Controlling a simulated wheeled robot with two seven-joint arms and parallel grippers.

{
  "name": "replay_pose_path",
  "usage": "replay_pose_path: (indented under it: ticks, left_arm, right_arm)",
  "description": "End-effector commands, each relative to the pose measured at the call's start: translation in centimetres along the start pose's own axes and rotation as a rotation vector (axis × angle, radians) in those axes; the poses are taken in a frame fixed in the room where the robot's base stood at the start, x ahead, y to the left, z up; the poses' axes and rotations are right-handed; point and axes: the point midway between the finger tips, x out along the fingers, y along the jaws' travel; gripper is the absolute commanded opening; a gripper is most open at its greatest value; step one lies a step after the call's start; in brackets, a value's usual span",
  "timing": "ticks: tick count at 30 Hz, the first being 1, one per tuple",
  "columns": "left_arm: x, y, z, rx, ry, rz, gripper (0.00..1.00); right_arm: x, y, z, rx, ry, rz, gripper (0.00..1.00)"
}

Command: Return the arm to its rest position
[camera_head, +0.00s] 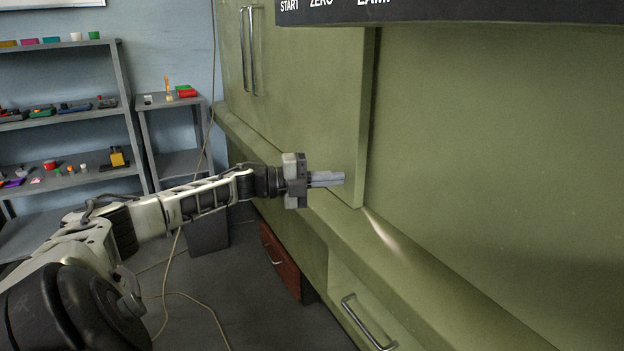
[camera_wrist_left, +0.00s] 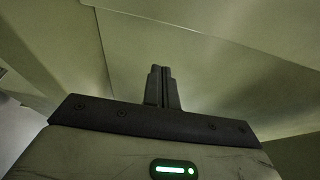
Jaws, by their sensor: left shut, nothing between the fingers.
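My left gripper (camera_head: 327,179) is at the end of my left arm, which reaches in from the left in the head view. It is shut and empty, its fingers pointing right in front of the green cabinet's door panel (camera_head: 310,90). I cannot tell whether the fingertips touch the panel. In the left wrist view the two fingers (camera_wrist_left: 162,86) stand together, with green cabinet surfaces beyond them. My right gripper is in neither view.
The cabinet's lower ledge (camera_head: 400,255) runs below the gripper, with a handled drawer (camera_head: 368,320) under it. A dark sign (camera_head: 450,10) hangs over the top. Grey shelves (camera_head: 60,115) with small items stand at left. A cable (camera_head: 170,285) lies on the floor.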

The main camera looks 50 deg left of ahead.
Motion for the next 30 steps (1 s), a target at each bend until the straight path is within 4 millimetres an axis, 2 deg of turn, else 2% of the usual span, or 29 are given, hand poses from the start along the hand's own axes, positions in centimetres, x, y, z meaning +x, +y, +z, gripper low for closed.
replay_pose_path:
  ticks: [3,9,19,22,26,29,30]
  left_arm:
    - [-1.9,0.1,0.0,-0.001,0.000,0.006,0.00]
    - [-3.4,0.0,-0.1,0.000,0.001,0.002,0.00]
    - [-3.8,-0.1,-0.1,0.001,0.002,-0.001,0.00]
    - [-3.5,0.5,-0.4,-0.016,0.000,0.000,0.00]
    - [-1.9,4.2,-2.6,-0.136,-0.021,0.003,0.00]
    - [0.0,9.0,-6.6,-0.314,-0.063,0.011,0.00]
    - [0.7,11.1,-8.7,-0.401,-0.088,0.017,0.00]
  right_arm:
    - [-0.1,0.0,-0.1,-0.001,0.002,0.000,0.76]
    - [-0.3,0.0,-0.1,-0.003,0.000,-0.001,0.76]
    - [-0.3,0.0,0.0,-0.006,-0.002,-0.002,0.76]
    - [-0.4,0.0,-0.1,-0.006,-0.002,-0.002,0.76]
    - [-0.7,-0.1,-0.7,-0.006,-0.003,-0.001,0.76]
    - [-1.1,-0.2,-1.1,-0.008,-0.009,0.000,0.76]
    - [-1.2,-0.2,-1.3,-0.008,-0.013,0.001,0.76]
